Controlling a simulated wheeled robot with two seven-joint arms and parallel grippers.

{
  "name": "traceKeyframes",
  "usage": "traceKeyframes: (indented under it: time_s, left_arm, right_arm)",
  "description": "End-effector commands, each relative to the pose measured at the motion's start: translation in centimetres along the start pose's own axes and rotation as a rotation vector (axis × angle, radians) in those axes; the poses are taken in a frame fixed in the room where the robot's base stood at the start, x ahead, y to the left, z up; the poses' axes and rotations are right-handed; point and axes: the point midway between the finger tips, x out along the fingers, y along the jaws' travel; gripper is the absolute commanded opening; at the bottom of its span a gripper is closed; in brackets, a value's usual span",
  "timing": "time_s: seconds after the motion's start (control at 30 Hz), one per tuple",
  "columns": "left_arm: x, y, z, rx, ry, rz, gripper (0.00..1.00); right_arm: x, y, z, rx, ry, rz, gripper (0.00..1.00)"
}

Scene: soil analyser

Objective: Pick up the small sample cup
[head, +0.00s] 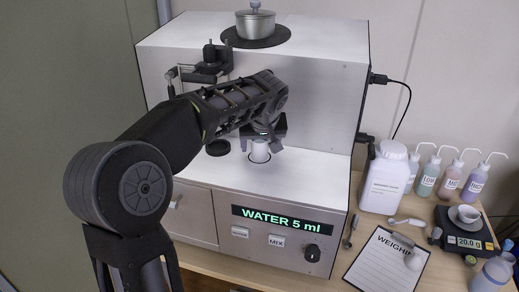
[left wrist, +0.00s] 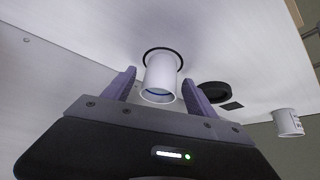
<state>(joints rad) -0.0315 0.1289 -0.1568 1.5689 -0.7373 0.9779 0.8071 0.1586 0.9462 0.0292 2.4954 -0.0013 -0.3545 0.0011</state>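The small sample cup (head: 260,152) is white and stands in a dark ring on the soil analyser's white ledge (head: 310,172). In the left wrist view the cup (left wrist: 160,72) shows between my two fingers, with a bluish band inside its near rim. My left gripper (head: 264,137) reaches down to the cup from above and behind my arm link. In the left wrist view my left gripper (left wrist: 158,80) is open, one finger on each side, with a visible gap to the cup on both sides. My right gripper is not in view.
A black disc (head: 219,148) lies left of the cup. The analyser's back wall (head: 325,105) rises behind, with a metal pot (head: 255,25) on top. At right are a white jug (head: 384,180), several wash bottles, a scale (head: 463,241) and a clipboard (head: 385,265).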

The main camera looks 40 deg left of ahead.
Motion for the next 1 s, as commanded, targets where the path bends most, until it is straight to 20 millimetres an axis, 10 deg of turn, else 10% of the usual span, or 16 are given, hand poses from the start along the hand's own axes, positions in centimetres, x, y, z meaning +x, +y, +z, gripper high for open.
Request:
traceKeyframes:
  time_s: [0.8,1.0]
  left_arm:
    - [0.00,0.00,0.01,0.000,0.000,0.000,0.00]
    - [-0.01,0.00,0.00,0.000,0.000,0.000,0.00]
  right_arm:
    - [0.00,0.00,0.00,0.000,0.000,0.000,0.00]
    - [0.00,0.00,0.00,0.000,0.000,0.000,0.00]
